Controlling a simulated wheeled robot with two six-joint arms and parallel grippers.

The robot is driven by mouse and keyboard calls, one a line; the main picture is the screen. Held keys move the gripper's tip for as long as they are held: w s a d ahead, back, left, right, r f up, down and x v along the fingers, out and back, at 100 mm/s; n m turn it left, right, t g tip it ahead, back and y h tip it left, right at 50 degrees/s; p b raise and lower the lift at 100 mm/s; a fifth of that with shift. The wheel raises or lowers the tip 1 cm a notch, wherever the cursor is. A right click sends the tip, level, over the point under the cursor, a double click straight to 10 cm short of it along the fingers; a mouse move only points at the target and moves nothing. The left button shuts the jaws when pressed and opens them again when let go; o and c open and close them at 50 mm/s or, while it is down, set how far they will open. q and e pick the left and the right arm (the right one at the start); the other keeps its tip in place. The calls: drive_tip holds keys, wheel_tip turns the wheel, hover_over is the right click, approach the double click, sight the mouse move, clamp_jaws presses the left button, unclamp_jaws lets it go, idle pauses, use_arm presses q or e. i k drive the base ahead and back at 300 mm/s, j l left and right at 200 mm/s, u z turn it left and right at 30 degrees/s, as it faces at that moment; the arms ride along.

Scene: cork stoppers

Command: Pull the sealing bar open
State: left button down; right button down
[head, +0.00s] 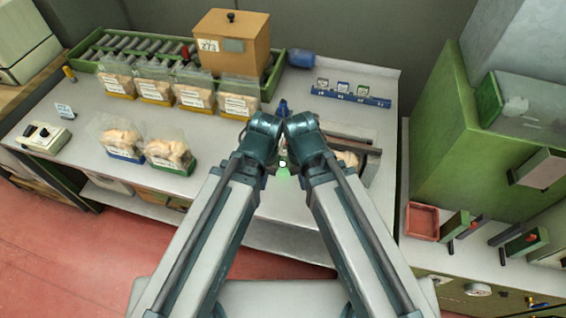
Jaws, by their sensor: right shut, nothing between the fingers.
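The sealing bar looks to be part of the grey metal sealer (372,163) on the table, just right of the middle. My right forearm and wrist cover much of the sealer, and a pale bag (348,158) shows inside it. My two arms meet at the middle of the head view. My right gripper (284,158) is shut and empty, left of the visible part of the sealer. I cannot tell whether it touches the bar. My left gripper is mostly hidden at the left wrist, and its fingers cannot be made out.
Several bags in coloured trays (155,92) stand at the back left, before a green roller tray and a brown box (232,42). Two more bags stand at front left. A blue rack (350,97) lies at back right. A green machine (450,150) stands right of the table.

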sight(348, 145)
drive_tip(key=k+l+z, duration=0.45)
drive_tip(key=k+l, duration=0.35)
drive_tip(key=l, duration=0.1)
